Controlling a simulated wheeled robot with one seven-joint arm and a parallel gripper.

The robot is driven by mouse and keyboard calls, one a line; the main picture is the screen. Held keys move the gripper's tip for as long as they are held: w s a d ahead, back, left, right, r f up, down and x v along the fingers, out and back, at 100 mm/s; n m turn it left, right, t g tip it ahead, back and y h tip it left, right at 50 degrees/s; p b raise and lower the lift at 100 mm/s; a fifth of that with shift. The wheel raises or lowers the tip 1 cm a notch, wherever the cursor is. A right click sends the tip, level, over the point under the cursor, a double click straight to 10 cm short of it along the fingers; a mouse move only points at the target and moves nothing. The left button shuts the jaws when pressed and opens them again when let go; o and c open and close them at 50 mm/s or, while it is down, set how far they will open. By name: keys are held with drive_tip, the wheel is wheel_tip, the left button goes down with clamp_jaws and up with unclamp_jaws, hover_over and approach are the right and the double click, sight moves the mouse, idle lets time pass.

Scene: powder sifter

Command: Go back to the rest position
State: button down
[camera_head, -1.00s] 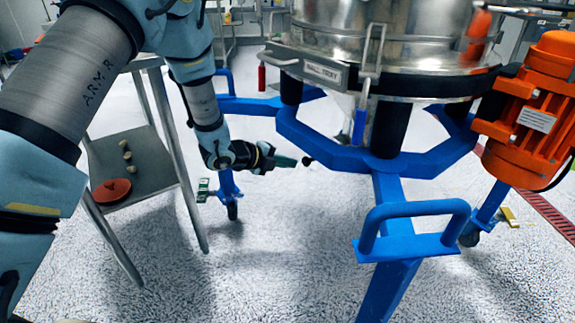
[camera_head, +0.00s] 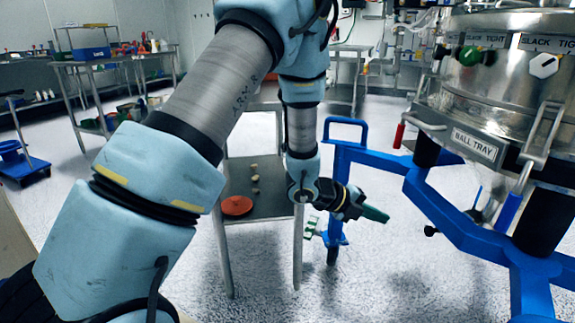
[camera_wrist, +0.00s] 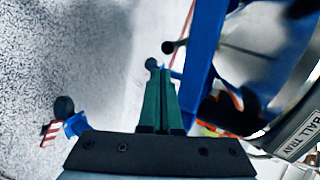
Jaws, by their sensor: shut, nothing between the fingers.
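My gripper (camera_head: 376,214) is shut and empty, its green fingers pointing right in the head view. It hangs in the air left of the powder sifter (camera_head: 505,70), in front of the sifter's blue frame (camera_head: 450,218). In the wrist view my gripper (camera_wrist: 160,85) shows its two green fingers together, with nothing between them. The blue frame (camera_wrist: 203,50) runs just right of the fingers there, and the sifter's ball tray label (camera_wrist: 300,138) is at the right edge.
A metal cart (camera_head: 268,206) with a red disc (camera_head: 237,206) and several small pale pieces stands behind my arm. Tables (camera_head: 110,62) with tools line the far left. A blue trolley (camera_head: 25,170) stands at the left edge. Speckled floor is open between.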

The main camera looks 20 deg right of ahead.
drive_tip(key=w+a+r+n+t+y, duration=0.35)
drive_tip(key=w+a+n+t, duration=0.25)
drive_tip(key=w+a+n, duration=0.55)
drive_tip(key=a+r+n+y, duration=0.2)
drive_tip(key=a+n+y, duration=0.2)
drive_tip(key=a+n, duration=0.7)
drive_tip(key=a+r+n+y, duration=0.2)
drive_tip(key=a+n+y, duration=0.3)
drive_tip(key=a, duration=1.1)
drive_tip(key=s+a+r+n+g+p, duration=0.2)
drive_tip(key=s+a+r+n+g, duration=0.1)
drive_tip(key=s+a+n, duration=0.5)
wheel_tip(320, 180, up, 22)
drive_tip(key=d+p, duration=0.1)
drive_tip(key=p, duration=2.1)
drive_tip(key=shift+s+n+h, duration=0.35)
drive_tip(key=shift+s, duration=0.1)
drive_tip(key=shift+d, duration=0.1)
